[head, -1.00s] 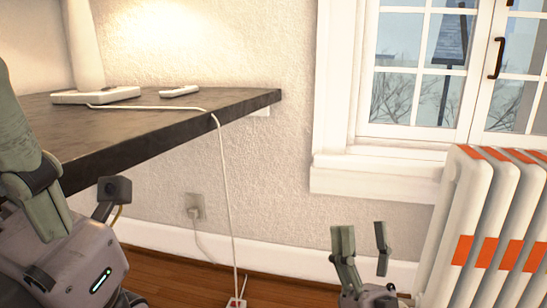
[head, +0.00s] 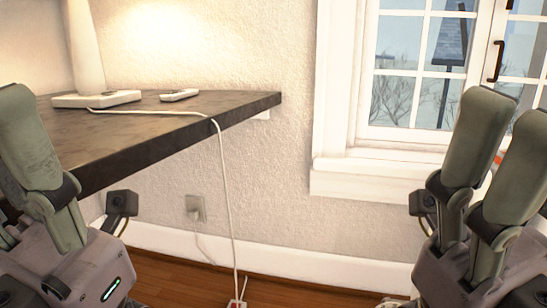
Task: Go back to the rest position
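My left gripper (head: 35,140) is at the left edge, beside the front of the dark shelf. One green-grey finger points up and the other is cut off or hidden, so its opening cannot be told. My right gripper (head: 503,135) is at the lower right, large and close to the camera, in front of the window's right part. Its two fingers point up with a gap between them and nothing is seen held there.
The dark shelf (head: 180,125) carries a white lamp (head: 95,98) and a small white remote-like item (head: 180,95). A white cable (head: 226,190) hangs from its edge to a floor strip (head: 238,303). A wall socket (head: 195,207) and window (head: 420,70) are behind.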

